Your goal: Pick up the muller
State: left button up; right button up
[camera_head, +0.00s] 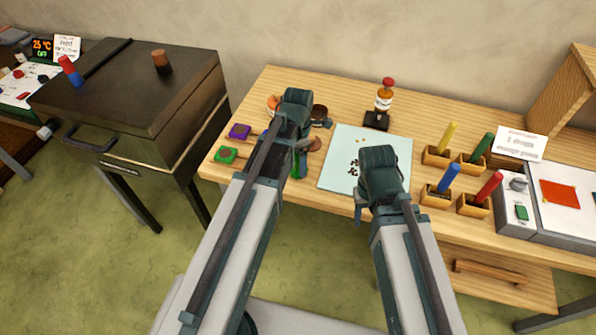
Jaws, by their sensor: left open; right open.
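I cannot clearly make out the muller. A pale glass slab (342,143) with dark grains and a few yellowish bits lies on the wooden table, and no muller shows on its visible part. My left gripper (295,120) is open over the table left of the slab, among small brown dishes (320,112). It hides part of that area. A green and blue upright thing (298,166) shows just beside it, too covered to name. My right gripper (377,180) is open over the slab's right front part and hides it. Its fingertips are hard to see.
A red-capped bottle (384,95) stands behind the slab. Wooden holders with coloured sticks (447,140) and a grey device (516,209) are at right. A dark kiln (140,95) stands left.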

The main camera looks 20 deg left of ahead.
pick_arm(q)
grip_shut()
dwell(0.4)
dwell(1.0)
